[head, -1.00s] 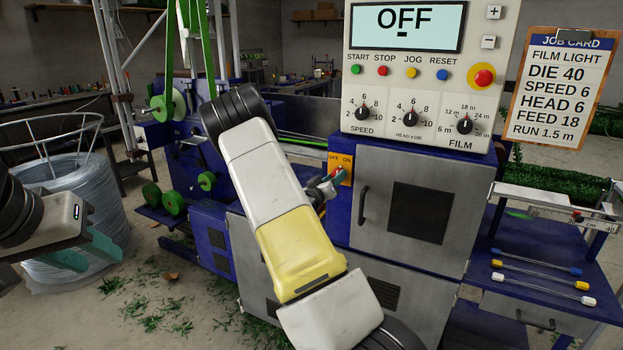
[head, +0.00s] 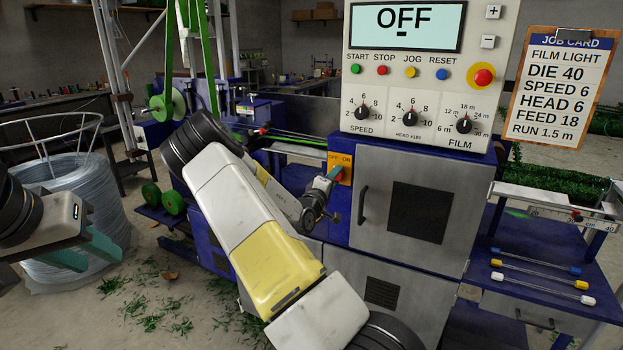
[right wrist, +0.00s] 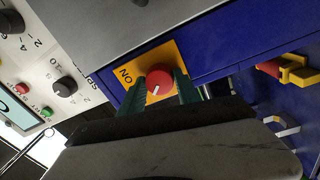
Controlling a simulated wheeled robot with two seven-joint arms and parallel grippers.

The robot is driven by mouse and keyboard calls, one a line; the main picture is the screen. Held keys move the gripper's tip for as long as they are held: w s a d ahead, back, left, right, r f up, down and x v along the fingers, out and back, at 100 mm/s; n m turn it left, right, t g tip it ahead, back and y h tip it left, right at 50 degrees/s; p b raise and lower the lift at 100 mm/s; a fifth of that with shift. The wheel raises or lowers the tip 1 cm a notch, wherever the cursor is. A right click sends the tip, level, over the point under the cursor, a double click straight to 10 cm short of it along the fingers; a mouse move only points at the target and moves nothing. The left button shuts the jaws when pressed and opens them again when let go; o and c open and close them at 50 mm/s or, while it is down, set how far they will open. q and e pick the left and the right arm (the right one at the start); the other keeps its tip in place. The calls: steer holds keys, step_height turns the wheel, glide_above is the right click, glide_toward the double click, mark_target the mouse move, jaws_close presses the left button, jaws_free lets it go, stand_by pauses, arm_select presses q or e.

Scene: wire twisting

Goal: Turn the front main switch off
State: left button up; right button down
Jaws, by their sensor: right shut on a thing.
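The main switch is a red round knob (right wrist: 159,83) on a yellow plate (head: 347,162) marked OFF and ON, on the blue front of the machine. In the right wrist view the ON label shows and a white mark on the knob points down and left; the OFF label is not visible there. My right gripper (right wrist: 158,90) has its green fingers on either side of the knob, shut on it. In the head view, the right gripper (head: 331,175) covers most of the knob. My left gripper (head: 88,254) is open and empty at the far left.
The control panel (head: 430,95) above reads OFF. A red emergency button (head: 484,77) sits on its right. A cabinet door handle (head: 362,205) is just right of the switch. A red and yellow part (right wrist: 290,70) shows in the wrist view. A wire coil (head: 75,210) stands left.

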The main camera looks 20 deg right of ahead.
steer(key=shift+n, duration=0.6)
steer(key=c, duration=0.9)
jaws_free()
steer(key=shift+o, duration=0.2)
steer(key=v, duration=0.7)
steer(key=shift+s+a, duration=0.25)
steer(key=shift+a, duration=0.05)
steer(key=shift+f, duration=0.1)
